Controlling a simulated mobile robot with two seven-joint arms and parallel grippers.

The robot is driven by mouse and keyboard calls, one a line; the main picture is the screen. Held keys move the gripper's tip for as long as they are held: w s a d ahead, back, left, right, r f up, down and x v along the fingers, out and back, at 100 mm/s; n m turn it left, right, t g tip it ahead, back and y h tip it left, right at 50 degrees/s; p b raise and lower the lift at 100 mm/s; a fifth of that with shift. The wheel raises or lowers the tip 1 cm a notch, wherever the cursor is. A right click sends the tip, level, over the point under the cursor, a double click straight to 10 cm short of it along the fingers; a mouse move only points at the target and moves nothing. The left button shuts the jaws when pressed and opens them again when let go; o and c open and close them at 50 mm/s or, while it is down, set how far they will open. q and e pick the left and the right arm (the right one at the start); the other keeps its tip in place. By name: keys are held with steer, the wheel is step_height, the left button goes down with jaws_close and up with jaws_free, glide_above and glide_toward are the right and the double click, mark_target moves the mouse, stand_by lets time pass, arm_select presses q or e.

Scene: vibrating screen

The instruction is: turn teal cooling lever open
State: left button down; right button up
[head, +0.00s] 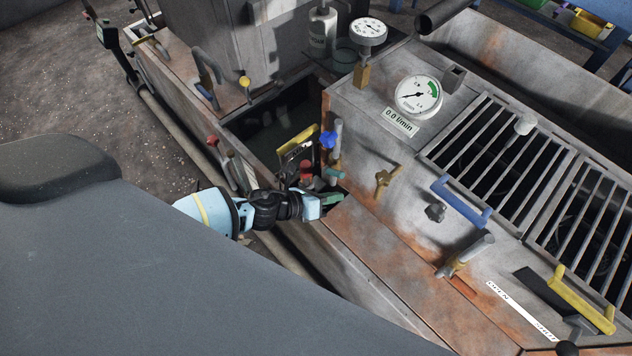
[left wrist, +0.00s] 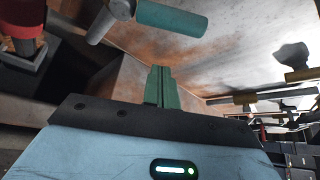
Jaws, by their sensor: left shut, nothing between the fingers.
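The teal cooling lever (head: 334,171) is a small teal grip at the near end of the machine, below a blue knob. In the left wrist view a teal cylinder grip (left wrist: 172,18) on a grey metal stem lies across the top, beyond my fingertips. My left gripper (head: 338,198) is beside and just below the lever in the head view. Its green fingers (left wrist: 162,88) are pressed together with nothing between them and show a gap to the teal grip. My right gripper is not in view.
A red knob (head: 306,167) and a blue knob (head: 327,140) stand close to the lever. A brass valve (head: 386,179) and a blue handle (head: 460,201) are on the machine top. A round gauge (head: 418,96) reads 0.0 l/min on its label. An open pit lies behind the gripper.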

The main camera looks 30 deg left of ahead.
mark_target(333, 172)
arm_select(q)
steer(key=r, duration=0.1)
steer(key=w+a+r+p, duration=0.1)
steer(key=r, duration=0.1)
steer(key=shift+w+a+p, duration=0.3)
steer(key=shift+w, duration=0.1)
steer(key=shift+r, duration=0.1)
steer(key=shift+a+r+n+b, duration=0.1)
steer(key=shift+n+b, duration=0.2)
stand_by(0.3)
steer(key=shift+h, duration=0.4)
